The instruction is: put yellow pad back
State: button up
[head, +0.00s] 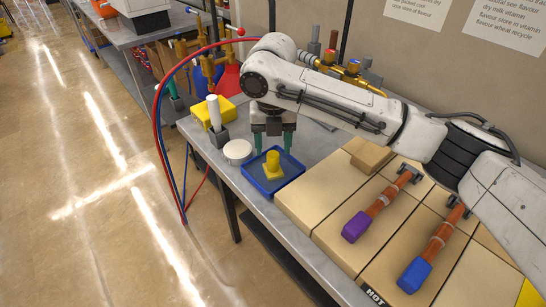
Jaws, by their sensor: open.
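A small yellow pad with a round upright knob (273,170) sits inside a shallow blue tray (252,180) on the metal table. My gripper (273,146) points down, with its two green-tipped fingers apart and nothing seen between them. In the head view it appears just behind and above the tray; its exact height over the pad is hard to tell. A larger yellow block (228,110) lies on the table to the left, behind a white cylinder in a grey holder.
The white cylinder (214,110) and a round white disc (238,151) stand left of the tray. Tan blocks (300,205) cover the table at right, with purple-handled (356,226) and blue-handled (414,275) tools on top. Brass fittings (352,70) and hoses stand behind.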

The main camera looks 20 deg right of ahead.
aim_at(273, 155)
notch_tip(273, 155, up, 6)
jog(key=shift+r, duration=0.25)
